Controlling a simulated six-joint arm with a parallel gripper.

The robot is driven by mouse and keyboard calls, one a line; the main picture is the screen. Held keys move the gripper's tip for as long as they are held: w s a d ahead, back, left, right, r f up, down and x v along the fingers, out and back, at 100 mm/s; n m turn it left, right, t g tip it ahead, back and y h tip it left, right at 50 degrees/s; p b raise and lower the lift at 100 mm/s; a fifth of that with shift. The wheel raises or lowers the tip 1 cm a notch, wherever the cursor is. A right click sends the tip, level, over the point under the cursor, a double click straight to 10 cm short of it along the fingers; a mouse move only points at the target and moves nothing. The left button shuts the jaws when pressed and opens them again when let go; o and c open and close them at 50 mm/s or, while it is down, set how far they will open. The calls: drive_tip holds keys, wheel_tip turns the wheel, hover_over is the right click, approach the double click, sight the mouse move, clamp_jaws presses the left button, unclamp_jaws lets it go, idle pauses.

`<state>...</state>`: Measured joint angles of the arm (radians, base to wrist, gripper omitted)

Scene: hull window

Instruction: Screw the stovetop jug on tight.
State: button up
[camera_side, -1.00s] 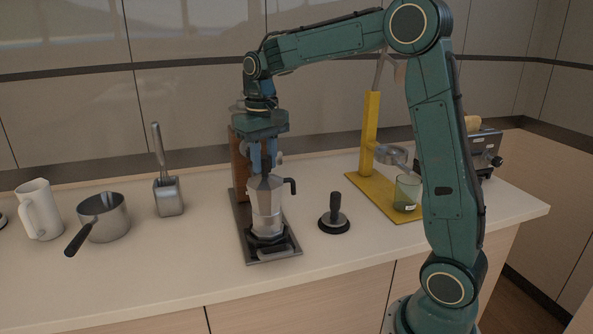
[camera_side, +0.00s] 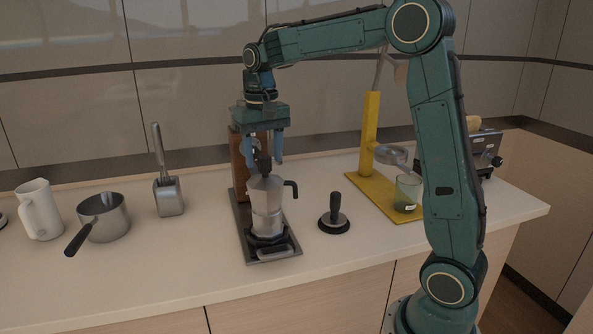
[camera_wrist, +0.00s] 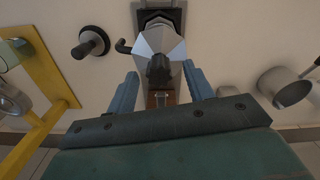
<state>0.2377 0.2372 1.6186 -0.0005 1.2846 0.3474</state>
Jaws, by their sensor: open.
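The stovetop jug (camera_side: 266,196) is a faceted silver pot with a dark knob on top and a black handle pointing right. It stands upright on its silver base (camera_side: 267,228), which sits on a dark stand (camera_side: 272,254). In the wrist view the jug (camera_wrist: 152,42) shows from above, its knob (camera_wrist: 159,68) near the picture's middle and its handle to the left. My gripper (camera_side: 265,164) is open above the jug, fingers pointing down, either side of the knob in the side view. In the wrist view the fingers (camera_wrist: 162,80) are wide apart and empty. Whether a gap remains at the jug's seam is unclear.
A black-handled tamper (camera_side: 335,214) stands right of the stand. A yellow frame (camera_side: 372,184) with a glass (camera_side: 406,192) is farther right. A saucepan (camera_side: 103,217), white jug (camera_side: 38,208) and metal container (camera_side: 168,196) stand left. A brown block (camera_side: 239,165) rises behind the stand.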

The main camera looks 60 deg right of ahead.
drive_tip(key=shift+r, duration=2.75)
drive_tip(key=shift+s+a, duration=0.1)
drive_tip(key=shift+s+a+r, duration=0.25)
drive_tip(key=shift+s+a, duration=0.05)
drive_tip(key=shift+s, duration=0.2)
drive_tip(key=s+a+f+n+t, duration=0.2)
drive_tip(key=s+a+f+n, duration=0.1)
drive_tip(key=s, duration=0.8)
drive_tip(key=s+a+f+n+t, duration=0.3)
drive_tip(key=s+a, duration=0.3)
drive_tip(key=s, duration=0.5)
drive_tip(key=shift+f+n+t, duration=0.25)
drive_tip(key=shift+n+t, duration=0.05)
drive_tip(key=shift+n, duration=0.1)
drive_tip(key=shift+a, duration=0.1)
